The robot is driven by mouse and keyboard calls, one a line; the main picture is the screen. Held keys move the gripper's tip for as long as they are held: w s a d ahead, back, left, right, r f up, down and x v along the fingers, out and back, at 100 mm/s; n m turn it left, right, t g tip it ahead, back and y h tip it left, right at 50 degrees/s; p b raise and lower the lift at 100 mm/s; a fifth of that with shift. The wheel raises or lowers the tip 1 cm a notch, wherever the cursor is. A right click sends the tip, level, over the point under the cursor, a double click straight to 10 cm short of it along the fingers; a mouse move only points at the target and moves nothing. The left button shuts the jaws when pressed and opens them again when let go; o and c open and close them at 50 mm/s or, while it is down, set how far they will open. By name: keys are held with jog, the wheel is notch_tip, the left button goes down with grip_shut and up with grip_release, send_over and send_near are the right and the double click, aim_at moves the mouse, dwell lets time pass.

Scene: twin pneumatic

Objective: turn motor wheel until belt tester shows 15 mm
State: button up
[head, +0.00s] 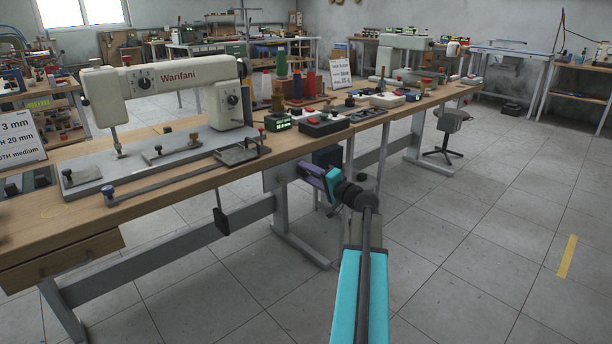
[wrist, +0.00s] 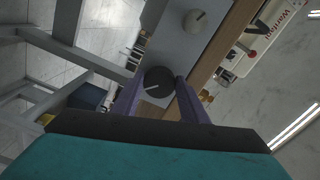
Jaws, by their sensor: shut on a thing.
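My gripper (head: 316,176) is at the front edge of the bench, just below the tabletop, with its purple fingers reaching under the edge. In the wrist view the fingers are shut on a dark round knob (wrist: 158,82) with a white pointer line, which I take as the motor wheel. It sits on a grey panel (wrist: 185,60). A small dark box with a green lit display (head: 278,122), possibly the belt tester, stands on the bench; its reading is too small to tell.
A pale knob (wrist: 195,20) is on the same panel. A cream sewing machine (head: 185,80) stands on the bench (head: 190,172), with spools and small boxes to its right. A stool (head: 450,125) is farther back.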

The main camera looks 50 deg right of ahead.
jog(key=shift+w+r, duration=0.1)
jog(key=shift+r, duration=0.05)
jog(key=o, duration=1)
jog(key=shift+o, duration=0.2)
jog(key=s+a+p, duration=0.1)
jog(key=s+p, duration=0.1)
jog(key=s, duration=1.2)
jog(key=shift+p, duration=0.3)
jog(key=shift+w, duration=0.1)
